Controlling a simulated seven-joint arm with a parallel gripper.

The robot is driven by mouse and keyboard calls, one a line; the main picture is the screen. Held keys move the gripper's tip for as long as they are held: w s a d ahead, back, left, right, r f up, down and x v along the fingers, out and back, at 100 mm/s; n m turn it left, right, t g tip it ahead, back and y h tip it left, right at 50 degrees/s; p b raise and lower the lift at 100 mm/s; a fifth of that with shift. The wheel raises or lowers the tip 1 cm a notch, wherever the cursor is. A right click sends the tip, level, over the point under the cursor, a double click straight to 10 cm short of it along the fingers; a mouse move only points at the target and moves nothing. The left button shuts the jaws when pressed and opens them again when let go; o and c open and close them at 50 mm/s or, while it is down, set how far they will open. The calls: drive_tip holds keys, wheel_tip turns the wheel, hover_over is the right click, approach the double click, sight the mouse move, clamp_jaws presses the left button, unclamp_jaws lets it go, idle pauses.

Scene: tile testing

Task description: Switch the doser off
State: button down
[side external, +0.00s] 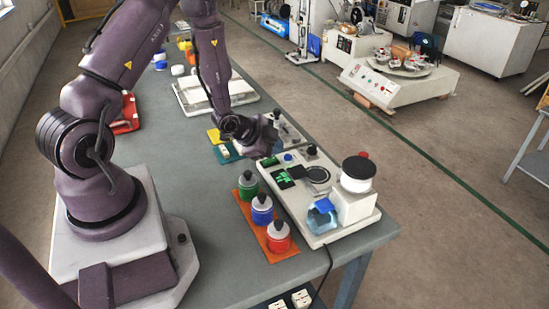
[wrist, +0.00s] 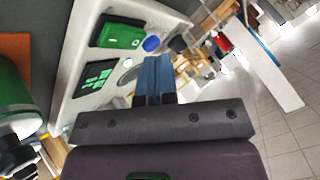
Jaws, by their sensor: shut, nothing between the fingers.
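A white bench device that looks like the doser (side external: 303,213) stands at the table's right edge. It has green displays (side external: 283,175), a blue round button (side external: 288,157), a black knob (side external: 312,151), a dark round plate and a black-topped white cylinder (side external: 357,174). In the wrist view its panel shows two green displays (wrist: 121,36) and the blue button (wrist: 151,44). My gripper (side external: 270,146) is above the device's far end, near the blue button. In the wrist view its blue fingers (wrist: 153,74) are together and empty. I cannot tell whether they touch the panel or which control is the switch.
Green, blue and red bottles (side external: 262,209) stand on an orange mat (side external: 283,256) left of the device. A blue container (side external: 321,215) sits at its front. Another panel (side external: 290,130) with knobs stands behind my gripper. Bare grey table lies to the left.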

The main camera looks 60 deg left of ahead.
sight(275, 159)
drive_tip(key=shift+f, duration=0.15)
drive_tip(key=shift+f, duration=0.3)
drive_tip(key=shift+f, duration=0.25)
idle(0.7)
drive_tip(key=shift+r, duration=0.1)
drive_tip(key=shift+r, duration=0.6)
drive_tip(key=shift+r, duration=2.5)
